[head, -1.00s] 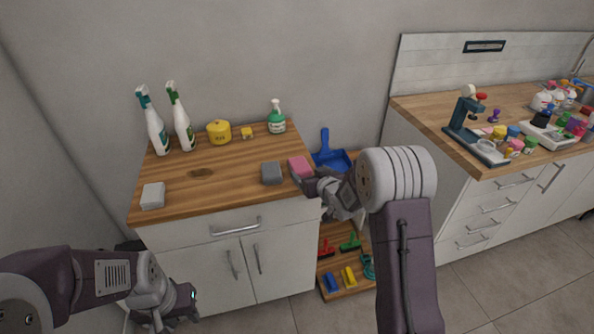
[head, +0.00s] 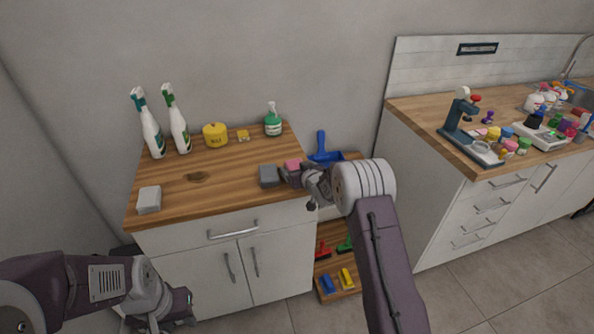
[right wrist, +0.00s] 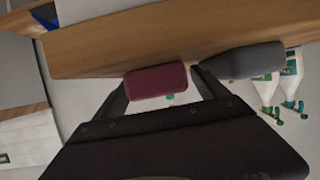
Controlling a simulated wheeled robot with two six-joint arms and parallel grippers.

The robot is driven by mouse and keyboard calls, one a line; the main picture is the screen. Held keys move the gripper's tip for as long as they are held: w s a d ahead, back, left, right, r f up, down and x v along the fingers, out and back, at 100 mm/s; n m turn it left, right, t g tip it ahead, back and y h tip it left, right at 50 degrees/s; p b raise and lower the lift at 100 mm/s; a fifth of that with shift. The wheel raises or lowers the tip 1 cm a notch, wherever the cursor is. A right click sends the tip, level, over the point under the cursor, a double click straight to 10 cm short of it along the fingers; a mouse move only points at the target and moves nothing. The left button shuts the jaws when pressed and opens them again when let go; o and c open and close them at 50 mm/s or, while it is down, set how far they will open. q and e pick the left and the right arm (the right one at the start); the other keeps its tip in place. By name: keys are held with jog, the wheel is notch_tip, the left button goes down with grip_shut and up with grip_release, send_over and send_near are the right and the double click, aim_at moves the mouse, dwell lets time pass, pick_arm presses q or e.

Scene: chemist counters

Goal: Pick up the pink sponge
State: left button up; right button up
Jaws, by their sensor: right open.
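The pink sponge (head: 292,164) lies near the right edge of the wooden counter top, partly hidden by my right gripper (head: 291,177) in the head view. In the right wrist view, the pink sponge (right wrist: 155,81) shows between the two spread fingers of my right gripper (right wrist: 159,82). The right gripper is open, with its fingertips on either side of the sponge; I cannot tell whether they touch it. My left gripper (head: 165,318) hangs low in front of the cabinet at the bottom left, away from the sponge; its jaws are not clear.
A dark grey sponge (head: 269,176) lies just left of the pink one, close to a right finger. A white sponge (head: 149,199) is at the front left. Spray bottles (head: 179,128) and a yellow tub (head: 215,135) stand at the back. A blue dustpan (head: 322,150) is beyond the right edge.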

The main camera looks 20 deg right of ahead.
aim_at(298, 166)
jog(key=c, duration=1.4)
notch_tip(298, 166, up, 5)
jog(key=shift+d+f+p, duration=0.15)
jog(key=shift+p, duration=0.25)
jog(key=s+d+r+p, duration=0.2)
jog(key=d+r, duration=0.4)
jog(key=d, duration=0.5)
jog(key=shift+r+p, duration=0.15)
jog(key=shift+p, duration=0.65)
